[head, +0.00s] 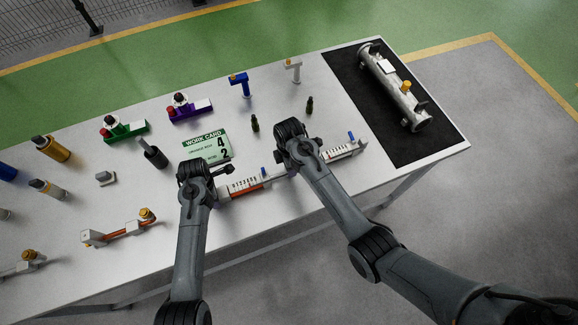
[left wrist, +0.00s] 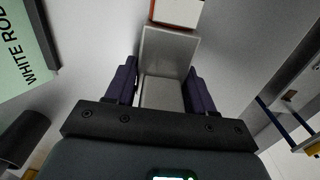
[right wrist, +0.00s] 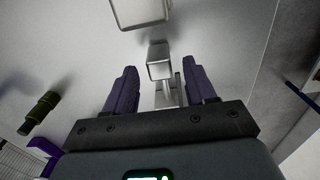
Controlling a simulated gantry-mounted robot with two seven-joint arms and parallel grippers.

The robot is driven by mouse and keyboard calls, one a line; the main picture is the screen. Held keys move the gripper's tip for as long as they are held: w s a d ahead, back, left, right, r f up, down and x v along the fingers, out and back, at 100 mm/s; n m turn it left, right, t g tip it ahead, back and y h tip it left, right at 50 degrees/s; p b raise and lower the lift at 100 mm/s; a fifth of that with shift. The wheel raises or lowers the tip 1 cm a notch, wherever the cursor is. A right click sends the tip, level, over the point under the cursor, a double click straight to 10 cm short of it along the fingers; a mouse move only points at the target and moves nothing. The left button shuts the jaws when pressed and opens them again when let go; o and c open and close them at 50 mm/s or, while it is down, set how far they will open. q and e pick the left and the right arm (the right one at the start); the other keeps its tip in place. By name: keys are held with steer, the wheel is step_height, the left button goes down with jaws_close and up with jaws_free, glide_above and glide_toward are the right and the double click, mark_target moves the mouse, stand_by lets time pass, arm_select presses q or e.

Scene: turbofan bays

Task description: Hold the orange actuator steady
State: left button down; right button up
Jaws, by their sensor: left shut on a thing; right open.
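The orange actuator (head: 248,186) lies along the front part of the table, a pale scaled body with an orange stripe and a blue knob. My left gripper (head: 205,184) is at its left end. In the left wrist view the left fingers (left wrist: 161,88) are shut on the grey end block (left wrist: 164,55), with the orange-edged body beyond it. My right gripper (head: 293,152) is over its right end, hiding part of it. In the right wrist view the open right fingers (right wrist: 160,85) stand either side of a silver rod end (right wrist: 159,62); contact is not visible.
A second scaled actuator (head: 342,151) lies just right of my right gripper. A work card (head: 206,147) lies behind my left gripper. Green (head: 125,131) and purple (head: 190,109) fixtures stand farther back. A metal cylinder (head: 396,88) rests on a black mat (head: 350,80).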

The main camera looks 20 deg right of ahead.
step_height(320, 180, up, 9)
steer(key=shift+r, duration=0.15)
stand_by(0.4)
arm_select(q)
steer(key=shift+c, duration=1.6)
jaws_free()
